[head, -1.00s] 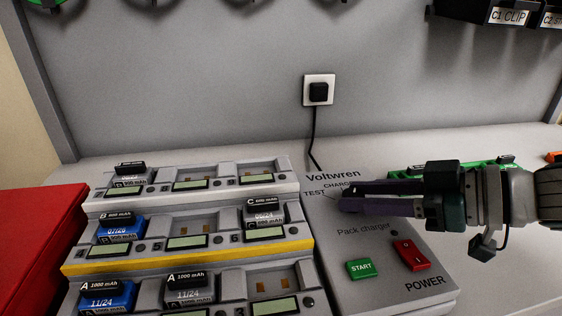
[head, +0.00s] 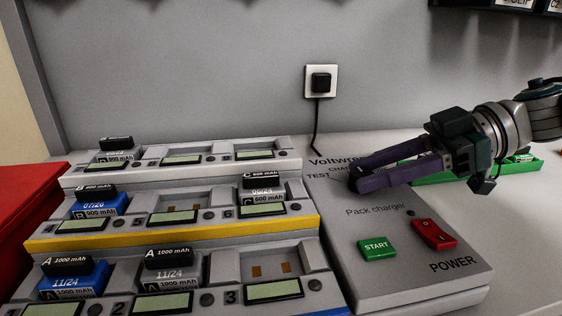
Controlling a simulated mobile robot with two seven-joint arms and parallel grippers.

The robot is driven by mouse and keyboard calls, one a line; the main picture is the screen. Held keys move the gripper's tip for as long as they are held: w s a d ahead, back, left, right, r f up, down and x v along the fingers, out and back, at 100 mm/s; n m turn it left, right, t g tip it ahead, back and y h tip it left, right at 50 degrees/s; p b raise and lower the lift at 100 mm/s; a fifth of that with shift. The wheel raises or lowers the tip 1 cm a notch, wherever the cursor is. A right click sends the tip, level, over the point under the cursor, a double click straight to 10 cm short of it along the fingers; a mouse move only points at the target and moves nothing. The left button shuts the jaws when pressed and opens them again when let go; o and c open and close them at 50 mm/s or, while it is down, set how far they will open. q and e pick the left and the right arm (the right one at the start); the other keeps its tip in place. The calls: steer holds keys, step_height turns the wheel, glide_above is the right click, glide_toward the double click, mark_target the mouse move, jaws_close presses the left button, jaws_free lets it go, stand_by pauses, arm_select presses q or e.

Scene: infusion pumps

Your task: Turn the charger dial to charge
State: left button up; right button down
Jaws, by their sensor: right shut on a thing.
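The pack charger (head: 372,280) is a grey box with the printed words TEST and CHARGE near its top, a green START button (head: 377,248) and a red POWER switch (head: 434,234). My right gripper (head: 358,180) comes in from the right over the top of the charger. Its purple fingers are shut on the dark dial (head: 354,184), which they mostly hide. I cannot tell which word the dial points at. My left gripper is not in view.
Left of the charger is a stepped battery rack (head: 180,237) with several packs and small displays. A red box (head: 30,215) stands at the far left. A green tray (head: 520,165) lies behind my right arm. A black plug (head: 320,82) sits in the wall socket.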

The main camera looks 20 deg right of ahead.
stand_by(0.3)
steer(key=c, duration=0.5)
jaws_free()
steer(key=b+v, duration=0.1)
steer(key=v, duration=0.9)
steer(key=shift+a, duration=0.1)
